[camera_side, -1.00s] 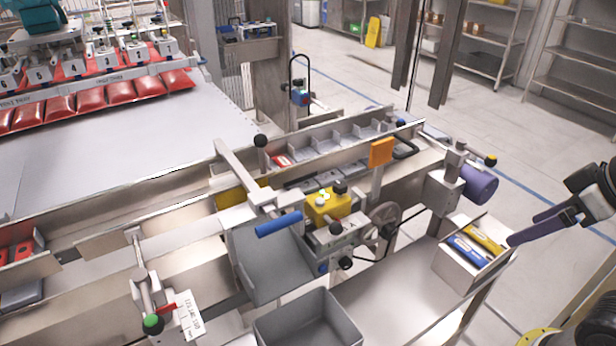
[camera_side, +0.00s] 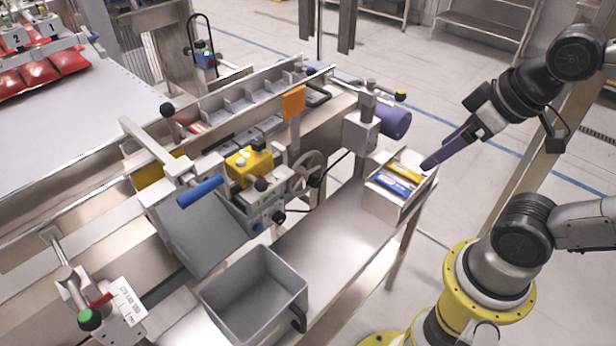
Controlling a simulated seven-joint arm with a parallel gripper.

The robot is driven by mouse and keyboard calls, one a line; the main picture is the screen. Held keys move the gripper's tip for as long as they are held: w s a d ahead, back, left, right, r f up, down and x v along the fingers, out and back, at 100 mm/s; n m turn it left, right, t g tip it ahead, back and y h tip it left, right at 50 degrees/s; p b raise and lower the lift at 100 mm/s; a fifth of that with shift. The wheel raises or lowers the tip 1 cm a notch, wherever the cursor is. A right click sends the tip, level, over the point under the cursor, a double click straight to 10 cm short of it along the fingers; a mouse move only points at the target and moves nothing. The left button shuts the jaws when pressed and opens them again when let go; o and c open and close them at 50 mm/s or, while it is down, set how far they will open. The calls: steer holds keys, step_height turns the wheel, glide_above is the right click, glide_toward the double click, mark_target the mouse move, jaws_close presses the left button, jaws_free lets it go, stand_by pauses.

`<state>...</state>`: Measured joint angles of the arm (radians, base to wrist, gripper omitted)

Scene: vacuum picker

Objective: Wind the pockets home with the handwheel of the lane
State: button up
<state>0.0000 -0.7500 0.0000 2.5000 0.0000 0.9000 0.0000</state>
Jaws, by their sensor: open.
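The handwheel (camera_side: 303,176), a grey spoked wheel with a dark knob, stands upright on the front side of the lane, right of a yellow block (camera_side: 249,166). Behind it, a row of grey pockets (camera_side: 237,102) lies along the lane; a red and white item sits near its left end. My gripper (camera_side: 426,164) has purple fingers and hangs at the right, beside and above a small box. It is open, holds nothing visible, and is well away from the handwheel. The gap between its fingers is hard to see from this side.
The small box (camera_side: 372,205) holds yellow and blue packs. A grey bin (camera_side: 232,309) stands at the front. An orange plate (camera_side: 293,103) rises behind the wheel, and a purple cylinder (camera_side: 395,122) sits to its right. A blue-handled lever (camera_side: 200,190) lies left. The steel shelf (camera_side: 325,228) has bare room.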

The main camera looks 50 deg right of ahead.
stand_by(0.5)
steer(key=w+r+t, duration=0.6)
steer(key=w, duration=0.5)
steer(key=t, duration=0.5)
glide_above(318, 182)
steer(key=s, duration=0.5)
step_height(318, 182, down, 7)
steer(key=s+f+g, duration=0.2)
steer(key=s+f, duration=0.2)
steer(key=f, duration=0.6)
steer(key=s+f+g, duration=0.1)
steer(key=s+f, duration=0.3)
steer(key=f, duration=0.5)
steer(key=shift+n+h, duration=0.4)
steer(key=x, duration=1.4)
steer(key=shift+w+a+f, duration=0.1)
steer(key=shift+a+f, duration=0.05)
steer(key=shift+a, duration=0.2)
jaws_close()
